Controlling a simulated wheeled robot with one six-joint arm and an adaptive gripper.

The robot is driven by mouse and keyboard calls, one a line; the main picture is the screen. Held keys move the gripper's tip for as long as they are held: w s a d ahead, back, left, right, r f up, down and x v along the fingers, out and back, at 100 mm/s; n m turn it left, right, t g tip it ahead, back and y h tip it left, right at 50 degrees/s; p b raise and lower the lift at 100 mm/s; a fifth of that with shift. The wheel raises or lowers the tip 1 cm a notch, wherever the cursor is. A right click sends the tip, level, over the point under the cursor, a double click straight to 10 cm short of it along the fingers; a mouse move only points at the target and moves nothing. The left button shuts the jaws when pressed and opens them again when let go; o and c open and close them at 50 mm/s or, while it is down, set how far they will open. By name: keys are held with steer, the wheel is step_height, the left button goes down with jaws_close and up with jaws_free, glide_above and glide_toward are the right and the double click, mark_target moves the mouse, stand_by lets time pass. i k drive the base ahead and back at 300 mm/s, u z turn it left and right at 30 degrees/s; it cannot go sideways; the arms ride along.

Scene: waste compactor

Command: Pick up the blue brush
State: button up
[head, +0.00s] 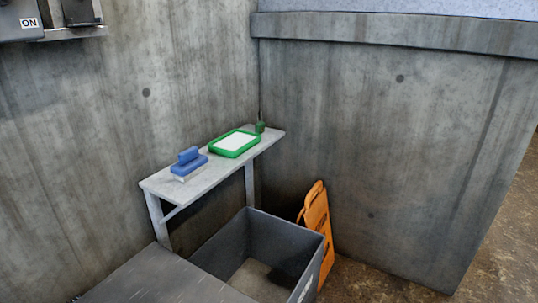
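The blue brush (189,163) lies on the near left part of a narrow grey shelf (158,184) against the left concrete wall. It has a raised blue grip on top and a pale strip along its lower edge. Nothing touches it from above. My gripper is not in view.
A green-framed white board (236,142) and a small dark green object (260,127) lie farther along the shelf. Below is an open grey bin (316,266) with an orange folded sign (315,229) behind it. A grey flat surface (150,280) is at the lower left.

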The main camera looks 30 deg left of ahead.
mark_target(191, 164)
steer(key=z, duration=0.2)
steer(key=i, duration=1.75)
steer(key=u, duration=3.6)
